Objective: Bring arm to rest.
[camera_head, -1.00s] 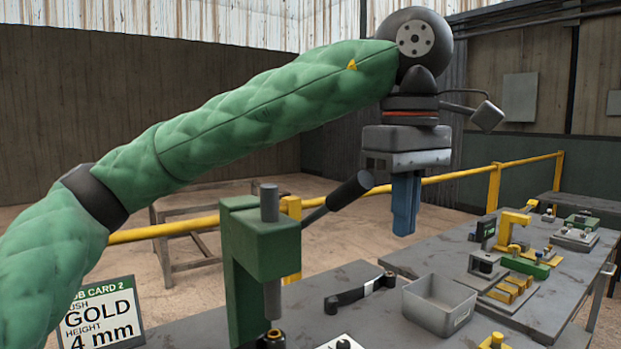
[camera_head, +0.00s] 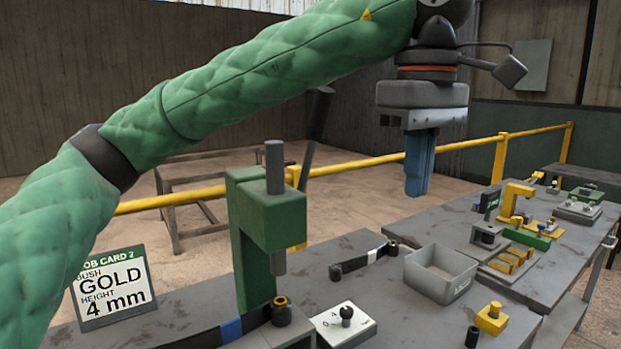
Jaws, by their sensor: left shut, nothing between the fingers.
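My left arm, in a green quilted sleeve, comes in from the left and reaches across the upper part of the head view. Its left gripper (camera_head: 418,163) has blue fingers that point down, shut and empty. It hangs above the back edge of the near bench, behind and above the grey bin, touching nothing that I can see. My right gripper is out of view.
A green press (camera_head: 256,240) with a raised dark lever stands below my left arm. Left of it is a job card (camera_head: 112,288) reading GOLD, 4 mm. A grey bin (camera_head: 440,272), a white dial plate (camera_head: 343,323) and a yellow block (camera_head: 492,318) sit on the bench.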

